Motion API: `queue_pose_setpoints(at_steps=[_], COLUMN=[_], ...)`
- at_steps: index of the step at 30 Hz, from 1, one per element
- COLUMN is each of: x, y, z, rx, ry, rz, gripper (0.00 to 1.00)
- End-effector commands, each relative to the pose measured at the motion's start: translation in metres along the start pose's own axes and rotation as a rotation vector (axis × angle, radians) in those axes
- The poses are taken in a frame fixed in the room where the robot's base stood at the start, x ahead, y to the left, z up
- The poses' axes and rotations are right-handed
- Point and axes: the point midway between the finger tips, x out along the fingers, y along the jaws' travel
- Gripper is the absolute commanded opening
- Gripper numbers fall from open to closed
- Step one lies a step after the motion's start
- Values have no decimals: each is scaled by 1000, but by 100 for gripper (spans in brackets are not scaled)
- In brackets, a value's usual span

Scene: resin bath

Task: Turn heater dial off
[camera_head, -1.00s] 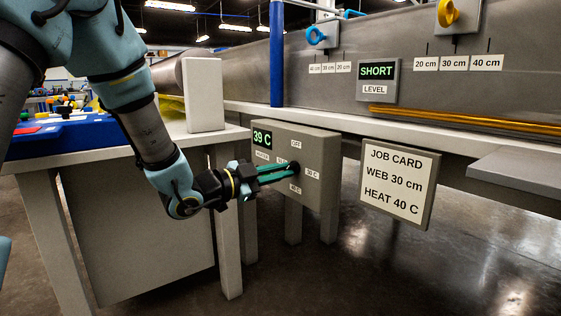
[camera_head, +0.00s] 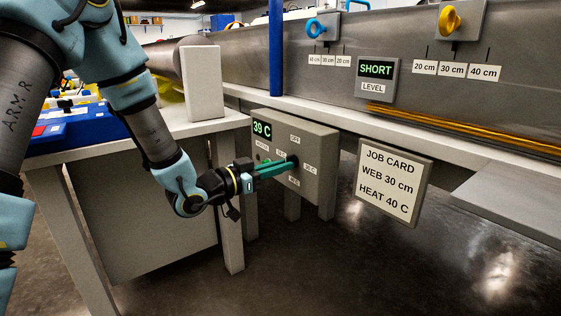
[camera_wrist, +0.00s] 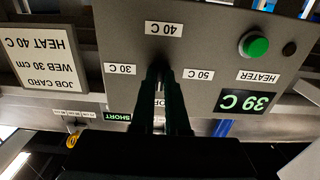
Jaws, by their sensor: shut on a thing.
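The heater box (camera_head: 318,160) is grey and hangs under the bath's edge, with a green "39 C" display (camera_head: 262,128). Its dial has labels OFF at the top, 30 C at the right, 40 C at the bottom and 50 C at the left. The wrist view is upside down and shows the box (camera_wrist: 215,50) with the 40 C label (camera_wrist: 165,28). My gripper (camera_head: 290,163) has its green fingers shut on the dial at the box front; the fingertips also show in the wrist view (camera_wrist: 161,78). The fingers hide the dial's pointer, so I cannot tell its setting.
A job card (camera_head: 391,181) reading "WEB 30 cm, HEAT 40 C" hangs right of the box. A green button (camera_wrist: 257,45) sits by the HEATER label. A "SHORT" level panel (camera_head: 376,78) is above, and a white table (camera_head: 205,126) stands left.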

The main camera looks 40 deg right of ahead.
Motion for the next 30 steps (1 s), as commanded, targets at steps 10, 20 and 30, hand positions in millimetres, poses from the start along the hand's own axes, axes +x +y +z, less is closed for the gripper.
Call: queue_pose_setpoints(at_steps=[10, 20, 30], x=[0, 0, 0], y=[1, 1, 0], z=[1, 1, 0], rx=[-26, -25, -23], ry=[-2, -1, 0], rz=[1, 1, 0], gripper=[0, 27, 42])
